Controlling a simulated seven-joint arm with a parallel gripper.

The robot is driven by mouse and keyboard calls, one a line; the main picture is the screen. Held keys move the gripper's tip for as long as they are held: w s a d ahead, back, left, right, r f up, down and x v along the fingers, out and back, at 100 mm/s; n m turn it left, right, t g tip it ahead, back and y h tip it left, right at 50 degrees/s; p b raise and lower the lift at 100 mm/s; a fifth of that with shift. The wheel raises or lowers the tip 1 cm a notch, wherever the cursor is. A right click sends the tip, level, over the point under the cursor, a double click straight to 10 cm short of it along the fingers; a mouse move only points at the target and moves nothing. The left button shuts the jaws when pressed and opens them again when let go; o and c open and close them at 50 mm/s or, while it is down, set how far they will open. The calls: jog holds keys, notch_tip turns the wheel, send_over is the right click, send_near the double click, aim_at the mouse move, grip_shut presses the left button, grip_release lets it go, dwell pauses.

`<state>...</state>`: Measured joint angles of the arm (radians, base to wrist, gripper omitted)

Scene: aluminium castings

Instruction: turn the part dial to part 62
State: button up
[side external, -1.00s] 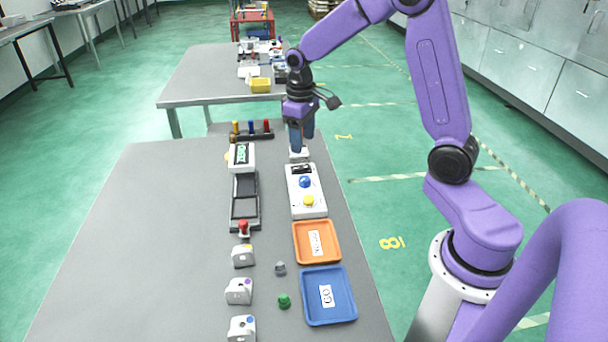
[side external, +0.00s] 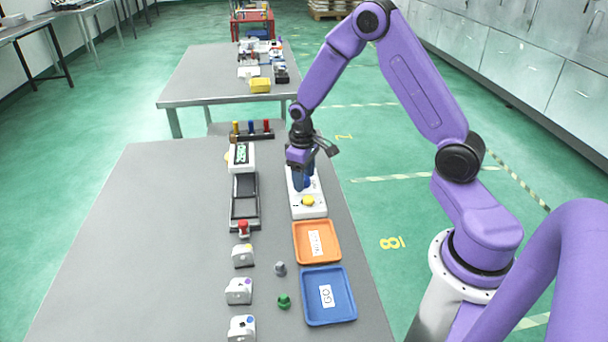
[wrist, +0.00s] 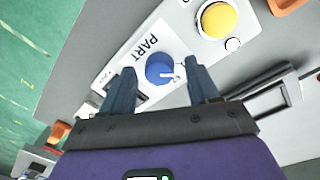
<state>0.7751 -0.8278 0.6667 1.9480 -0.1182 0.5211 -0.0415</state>
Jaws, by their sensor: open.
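The part dial is a blue round knob (wrist: 160,69) with a white pointer line, on a white control box (side external: 310,208) marked PART. My gripper (wrist: 158,88) is open, with one finger on each side of the dial in the wrist view and a gap around it. I cannot tell how far the fingertips are above the box. In the side view my gripper (side external: 302,187) hides most of the dial. A small display window on the box is partly behind a finger in the wrist view, and its number cannot be read.
A yellow button (side external: 308,201) sits on the same box, near the dial. An orange tray (side external: 297,240) and a blue tray (side external: 307,304) lie nearer the camera. A black-framed fixture (side external: 233,205) stands left of the box. The table's left side is clear.

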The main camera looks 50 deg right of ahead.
jog(key=c, duration=1)
jog(key=shift+c, duration=0.2)
jog(key=m, duration=0.4)
jog(key=shift+m, duration=0.3)
jog(key=shift+m+g, duration=0.3)
jog(key=shift+m, duration=2.3)
jog(key=shift+d, duration=0.1)
jog(key=o, duration=1)
